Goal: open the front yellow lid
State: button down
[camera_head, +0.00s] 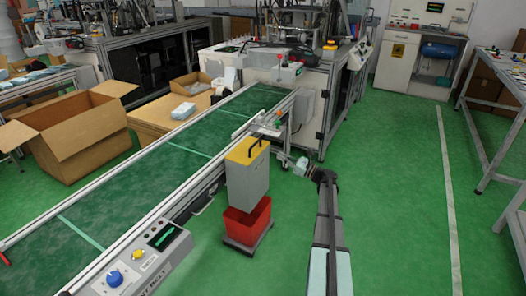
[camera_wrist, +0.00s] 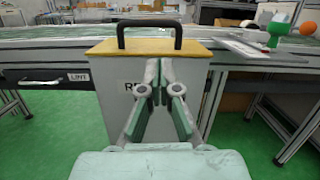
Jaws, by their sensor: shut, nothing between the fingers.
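The yellow lid (camera_head: 240,156) sits flat on top of a grey box-shaped bin (camera_head: 249,183) beside the conveyor. A black arched handle (camera_head: 254,146) stands on the lid. In the wrist view the lid (camera_wrist: 100,48) and its handle (camera_wrist: 150,22) are straight ahead, above my fingertips. My gripper (camera_wrist: 159,85) is shut and empty, in front of the bin's grey face and below the lid's edge. It covers part of a label on that face. In the head view my gripper (camera_head: 299,167) is to the right of the bin, at the end of my arm.
A red bin (camera_head: 247,224) stands below the grey bin. The green conveyor belt (camera_head: 150,166) runs along the left, with a control box (camera_head: 136,262) at its near end. Green floor (camera_head: 395,200) is open to the right.

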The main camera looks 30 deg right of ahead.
aim_at(263, 148)
jog(key=shift+m, duration=0.4)
jog(key=b+x, duration=0.1)
jog(key=x, duration=0.9)
jog(key=shift+s+a, duration=0.1)
jog(key=shift+a, duration=0.05)
jog(key=shift+a+r, duration=0.1)
jog(key=shift+r, duration=0.05)
